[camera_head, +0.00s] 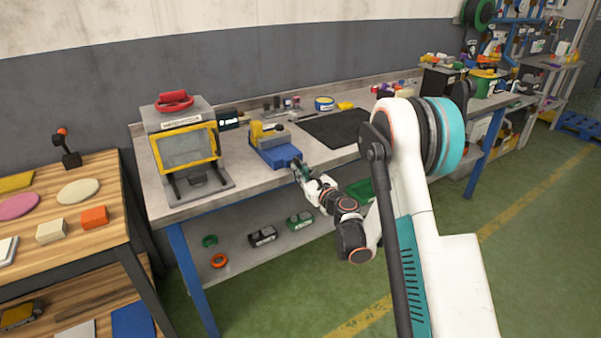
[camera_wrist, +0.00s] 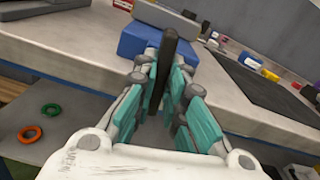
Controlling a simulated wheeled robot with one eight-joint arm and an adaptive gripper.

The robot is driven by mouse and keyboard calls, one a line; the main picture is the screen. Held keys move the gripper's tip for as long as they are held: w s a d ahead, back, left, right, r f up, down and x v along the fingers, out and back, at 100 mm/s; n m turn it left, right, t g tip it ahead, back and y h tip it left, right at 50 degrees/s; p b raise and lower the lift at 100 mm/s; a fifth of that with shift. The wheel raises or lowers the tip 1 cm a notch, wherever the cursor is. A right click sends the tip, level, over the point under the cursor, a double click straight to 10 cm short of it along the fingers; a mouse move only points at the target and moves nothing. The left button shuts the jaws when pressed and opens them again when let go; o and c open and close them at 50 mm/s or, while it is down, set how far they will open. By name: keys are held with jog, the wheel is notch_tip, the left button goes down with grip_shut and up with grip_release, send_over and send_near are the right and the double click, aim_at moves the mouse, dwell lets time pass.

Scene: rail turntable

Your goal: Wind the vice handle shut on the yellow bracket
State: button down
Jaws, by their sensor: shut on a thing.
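The blue vice (camera_head: 278,153) sits near the front edge of the grey workbench. The yellow bracket (camera_head: 257,130) stands upright at its jaws in the head view; the wrist view cuts off that part. My gripper (camera_head: 297,166) is at the vice's front end. In the wrist view my gripper (camera_wrist: 168,92) has its teal fingers on both sides of the dark vice handle (camera_wrist: 167,62), shut on it. The handle stands out in front of the blue vice body (camera_wrist: 140,38). How tightly the bracket is clamped cannot be told.
A yellow-framed machine (camera_head: 187,150) stands left of the vice. A black mat (camera_head: 337,128) lies to the right, with blue tape (camera_head: 324,103) behind. Green and orange rings (camera_head: 219,261) lie on the lower shelf. The bench's front edge runs beneath my gripper.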

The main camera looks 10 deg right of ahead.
jog(key=shift+w+m, duration=0.1)
jog(key=shift+m, duration=0.6)
jog(key=c, duration=1.6)
grip_release()
jog(key=shift+c, duration=0.2)
jog(key=v, duration=0.7)
jog(key=shift+s, duration=0.2)
jog(key=shift+r, duration=0.1)
